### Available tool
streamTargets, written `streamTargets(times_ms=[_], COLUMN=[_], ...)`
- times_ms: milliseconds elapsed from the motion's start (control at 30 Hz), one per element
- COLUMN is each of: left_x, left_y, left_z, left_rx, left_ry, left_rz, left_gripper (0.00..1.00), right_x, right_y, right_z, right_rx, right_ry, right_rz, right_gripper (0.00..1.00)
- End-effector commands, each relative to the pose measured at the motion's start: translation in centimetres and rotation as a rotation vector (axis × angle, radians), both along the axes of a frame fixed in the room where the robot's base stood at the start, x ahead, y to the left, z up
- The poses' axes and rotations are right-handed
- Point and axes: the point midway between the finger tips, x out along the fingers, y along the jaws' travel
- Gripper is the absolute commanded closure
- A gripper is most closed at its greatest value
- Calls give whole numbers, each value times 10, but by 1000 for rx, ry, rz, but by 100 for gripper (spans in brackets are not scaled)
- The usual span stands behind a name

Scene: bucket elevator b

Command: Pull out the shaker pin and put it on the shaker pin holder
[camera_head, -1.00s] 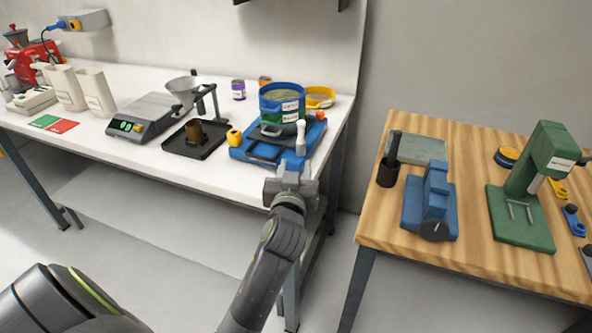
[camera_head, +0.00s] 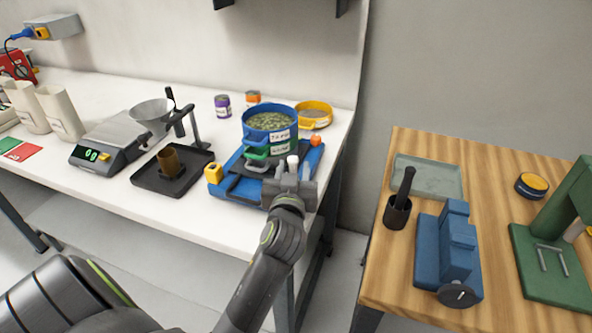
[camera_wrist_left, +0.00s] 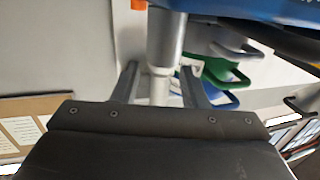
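The blue shaker base (camera_head: 236,186) is at the right end of the white table, with a blue and green sieve stack (camera_head: 270,128) on it. An upright pale cylinder, apparently the shaker pin (camera_head: 293,161), stands at its front right. My left gripper (camera_head: 291,181) is just in front and hides its lower part. In the left wrist view the grey-white pin (camera_wrist_left: 164,42) shows between the parted fingers of the gripper (camera_wrist_left: 157,84); contact is not visible. My right gripper is out of view.
A black tray (camera_head: 195,178) with a brown cup, a scale (camera_head: 105,142) and a funnel stand are to the left. A yellow sieve (camera_head: 315,113) is behind right. The wooden table (camera_head: 384,270) holds a blue machine (camera_head: 446,255) and a green press (camera_head: 550,268). A gap separates the tables.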

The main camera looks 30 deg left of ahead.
Motion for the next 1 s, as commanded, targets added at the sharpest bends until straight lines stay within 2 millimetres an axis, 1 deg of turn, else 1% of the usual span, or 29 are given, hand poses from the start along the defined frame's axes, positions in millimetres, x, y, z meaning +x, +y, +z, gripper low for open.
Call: streamTargets(times_ms=[167, 267, 400, 467, 500, 733, 1000], left_x=[0, 0, 0, 0, 0, 0, 0], left_y=[0, 0, 0, 0, 0, 0, 0], left_z=[0, 0, 0, 0, 0, 1, 6], left_rx=[0, 0, 0, 0, 0, 0, 1], left_ry=[0, 0, 0, 0, 0, -1, -2], left_rz=[0, 0, 0, 0, 0, 0, -1], left_gripper=[60, 72, 90, 98, 100, 100, 100], right_x=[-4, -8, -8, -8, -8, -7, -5], right_y=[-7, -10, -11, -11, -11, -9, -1], right_z=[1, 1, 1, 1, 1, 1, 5], right_rx=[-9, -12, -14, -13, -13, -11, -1], right_ry=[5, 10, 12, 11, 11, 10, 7], right_rz=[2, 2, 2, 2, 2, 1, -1], right_gripper=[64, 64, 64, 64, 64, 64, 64])
